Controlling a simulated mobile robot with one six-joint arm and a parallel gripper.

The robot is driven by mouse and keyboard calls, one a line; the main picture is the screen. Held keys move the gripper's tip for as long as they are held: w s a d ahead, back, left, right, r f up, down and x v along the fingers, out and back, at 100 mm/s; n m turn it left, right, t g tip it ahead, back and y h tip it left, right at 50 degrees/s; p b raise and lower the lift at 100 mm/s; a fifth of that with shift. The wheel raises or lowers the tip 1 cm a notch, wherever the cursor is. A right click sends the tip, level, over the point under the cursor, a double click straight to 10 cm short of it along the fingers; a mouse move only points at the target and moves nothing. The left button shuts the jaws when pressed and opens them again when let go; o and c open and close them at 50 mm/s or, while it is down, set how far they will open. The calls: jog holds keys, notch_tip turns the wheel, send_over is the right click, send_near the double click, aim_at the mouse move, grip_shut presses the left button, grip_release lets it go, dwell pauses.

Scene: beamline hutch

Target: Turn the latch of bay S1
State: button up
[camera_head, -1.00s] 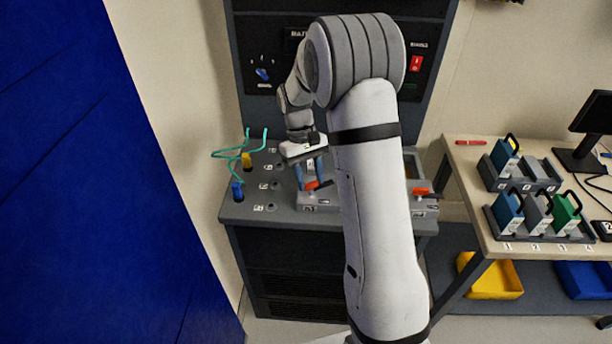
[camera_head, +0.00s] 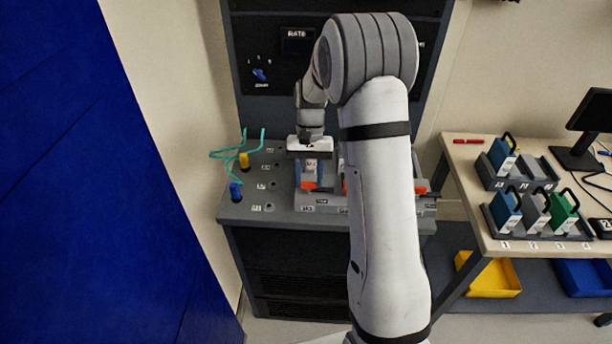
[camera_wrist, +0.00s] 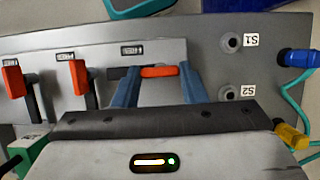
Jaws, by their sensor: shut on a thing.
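My gripper (camera_wrist: 158,84) is shut on the orange-red handle (camera_wrist: 158,71) of a latch, one blue finger on each side. In the wrist view this handle lies crosswise, unlike the two other orange latch handles (camera_wrist: 78,75) (camera_wrist: 12,80) to its left, whose dark levers run down the picture. In the head view my gripper (camera_head: 309,180) points down at the leftmost latch on the grey unit (camera_head: 325,209), with its orange handle (camera_head: 309,186) just visible below. The small bay labels are too blurred to read.
Sockets marked S1 (camera_wrist: 229,42) and S2 (camera_wrist: 229,93) lie right of the latch in the wrist view. Blue (camera_head: 236,191) and yellow (camera_head: 244,160) plugs with teal cables stand left of it in the head view. My arm hides the unit's middle. A bench (camera_head: 465,180) stands right.

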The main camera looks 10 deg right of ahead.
jog(key=shift+s+f, duration=0.1)
jog(key=shift+f, duration=0.05)
jog(key=o, duration=1)
jog(key=shift+w+r, duration=0.2)
jog(key=shift+r, duration=0.1)
jog(key=v, duration=0.7)
jog(key=shift+r+b, duration=0.15)
jog(key=shift+b, duration=0.2)
